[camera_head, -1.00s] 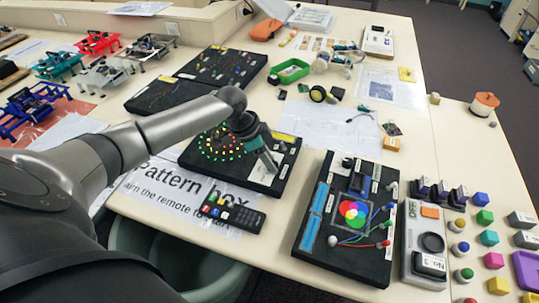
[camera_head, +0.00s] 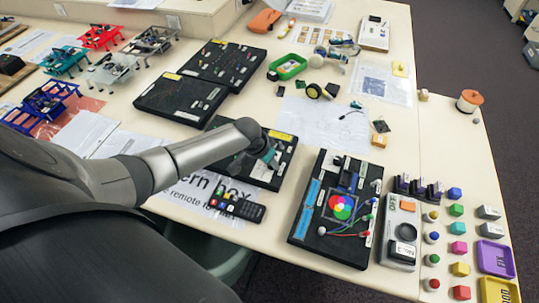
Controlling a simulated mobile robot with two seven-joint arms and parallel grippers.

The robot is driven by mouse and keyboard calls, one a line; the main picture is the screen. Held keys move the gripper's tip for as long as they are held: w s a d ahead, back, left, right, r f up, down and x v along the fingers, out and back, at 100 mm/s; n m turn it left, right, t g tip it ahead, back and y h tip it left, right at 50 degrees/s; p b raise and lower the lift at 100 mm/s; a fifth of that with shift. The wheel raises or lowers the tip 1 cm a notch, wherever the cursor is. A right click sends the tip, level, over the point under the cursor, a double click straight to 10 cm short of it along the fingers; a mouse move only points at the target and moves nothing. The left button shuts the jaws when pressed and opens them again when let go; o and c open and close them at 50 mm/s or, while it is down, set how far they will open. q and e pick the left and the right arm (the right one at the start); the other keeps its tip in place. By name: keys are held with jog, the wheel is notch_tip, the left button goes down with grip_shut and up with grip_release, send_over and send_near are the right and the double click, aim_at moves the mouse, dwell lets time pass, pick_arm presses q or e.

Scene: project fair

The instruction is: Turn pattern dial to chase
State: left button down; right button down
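The pattern box (camera_head: 286,157) is a flat black box with a yellow label strip (camera_head: 283,136) and small white labels, near the middle of the table. My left arm crosses over it from the left. My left gripper (camera_head: 271,160) points down at the right part of the box, close to its face. Its fingers are small and dark against the box, so I cannot tell whether they are open or touch it. The pattern dial cannot be made out; the gripper or arm may hide it. My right gripper is not in view.
A black remote (camera_head: 238,207) lies on a printed sheet (camera_head: 190,190) at the table's front edge. A black board with a coloured disc (camera_head: 341,207) stands to the right. Two more black boards (camera_head: 182,98) lie behind. White paper (camera_head: 310,122) covers the table beyond the box.

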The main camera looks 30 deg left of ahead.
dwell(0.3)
pick_arm(q)
jog(key=c, duration=0.5)
grip_release()
jog(key=shift+r, duration=0.1)
jog(key=shift+s+r+p, duration=0.2)
jog(key=shift+r+p, duration=0.15)
jog(key=shift+r, duration=0.2)
jog(key=v, duration=1.4)
jog(key=shift+s+f+p, duration=0.1)
jog(key=shift+p, duration=0.3)
